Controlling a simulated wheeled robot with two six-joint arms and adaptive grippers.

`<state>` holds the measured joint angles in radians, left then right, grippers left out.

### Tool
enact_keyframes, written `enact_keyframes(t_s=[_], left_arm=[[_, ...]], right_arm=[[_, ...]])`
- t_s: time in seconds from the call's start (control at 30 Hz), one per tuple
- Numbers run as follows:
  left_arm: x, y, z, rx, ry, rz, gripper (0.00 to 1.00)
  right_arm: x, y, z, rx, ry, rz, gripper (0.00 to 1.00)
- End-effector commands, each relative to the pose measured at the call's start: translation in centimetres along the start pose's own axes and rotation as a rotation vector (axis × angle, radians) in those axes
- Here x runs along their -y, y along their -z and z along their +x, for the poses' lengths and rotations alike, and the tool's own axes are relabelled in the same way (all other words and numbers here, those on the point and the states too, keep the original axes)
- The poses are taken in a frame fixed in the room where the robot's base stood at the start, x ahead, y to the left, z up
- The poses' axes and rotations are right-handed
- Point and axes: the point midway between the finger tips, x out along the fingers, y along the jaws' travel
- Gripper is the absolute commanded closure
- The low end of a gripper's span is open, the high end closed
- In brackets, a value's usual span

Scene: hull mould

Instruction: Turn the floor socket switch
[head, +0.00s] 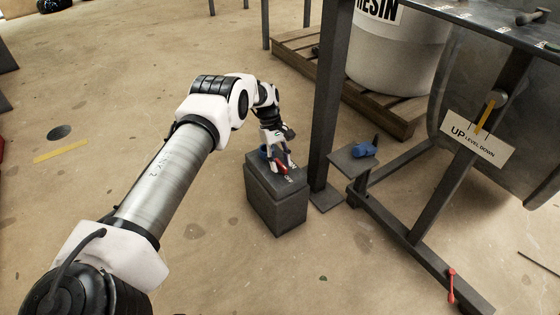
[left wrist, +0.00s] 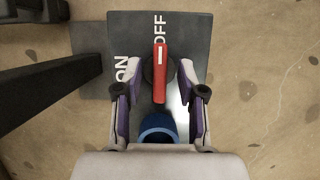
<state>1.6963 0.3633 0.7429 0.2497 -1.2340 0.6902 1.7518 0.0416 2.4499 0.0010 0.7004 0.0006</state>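The floor socket is a dark grey box (head: 277,208) standing on the floor, with a red switch handle (head: 282,166) on its top. In the left wrist view the red handle (left wrist: 160,60) lies in line with the OFF lettering (left wrist: 160,25), its white-marked end towards OFF; the ON lettering (left wrist: 121,70) is to its left. A blue socket (left wrist: 157,126) sits below the handle. My left gripper (head: 278,152) is over the box top, its fingers open on either side of the handle, with gaps visible between. My right gripper is not in view.
A dark upright post (head: 330,90) stands close right of the box. A small shelf (head: 350,163) carries a blue plug-like part (head: 365,150). A pallet (head: 300,45) with a resin drum (head: 395,60) is behind. The floor left of the box is clear.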

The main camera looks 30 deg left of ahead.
Motion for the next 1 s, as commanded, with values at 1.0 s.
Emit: enact_keyframes(t_s=[1.0], left_arm=[[0.0,0.0,-12.0,0.0,0.0,0.0,0.6]], right_arm=[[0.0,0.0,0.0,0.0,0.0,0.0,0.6]])
